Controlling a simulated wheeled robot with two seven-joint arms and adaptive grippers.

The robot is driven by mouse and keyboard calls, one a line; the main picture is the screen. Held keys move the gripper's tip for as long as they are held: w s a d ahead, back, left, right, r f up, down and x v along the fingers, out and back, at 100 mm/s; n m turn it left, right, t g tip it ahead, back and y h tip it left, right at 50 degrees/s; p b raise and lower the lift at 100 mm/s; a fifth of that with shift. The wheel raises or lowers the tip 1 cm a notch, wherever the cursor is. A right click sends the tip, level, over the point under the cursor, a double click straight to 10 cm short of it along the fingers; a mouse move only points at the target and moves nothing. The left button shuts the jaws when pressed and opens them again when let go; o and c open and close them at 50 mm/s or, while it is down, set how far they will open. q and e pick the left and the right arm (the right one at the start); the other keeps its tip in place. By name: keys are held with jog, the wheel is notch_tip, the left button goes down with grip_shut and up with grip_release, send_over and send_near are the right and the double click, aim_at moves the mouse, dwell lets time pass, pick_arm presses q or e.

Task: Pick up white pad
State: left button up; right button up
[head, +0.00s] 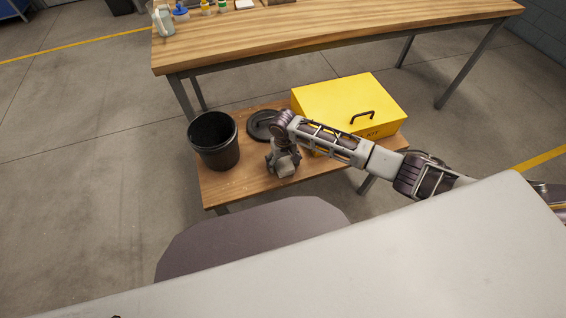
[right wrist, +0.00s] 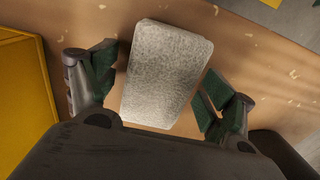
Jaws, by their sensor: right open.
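The white pad (right wrist: 166,76) is a pale, rough, rounded block on the low wooden table. In the right wrist view it lies between the two green-lined fingers of my right gripper (right wrist: 155,90), which is open, with a gap on each side. In the head view my right gripper (head: 283,166) points down over the low table, between the black bucket and the yellow box. There the pad is hidden or cannot be told apart from the gripper. My left gripper is not in view.
A black bucket (head: 214,141) stands at the left of the low table (head: 236,184), with a black round lid (head: 259,125) behind my gripper. A yellow kit box (head: 345,97) stands at the right. A taller workbench (head: 300,32) with bottles is behind.

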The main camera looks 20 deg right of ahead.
aim_at(284, 160)
dwell(0.3)
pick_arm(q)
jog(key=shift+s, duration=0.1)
pick_arm(e)
jog(key=c, duration=1.2)
jog(key=shift+r, duration=0.2)
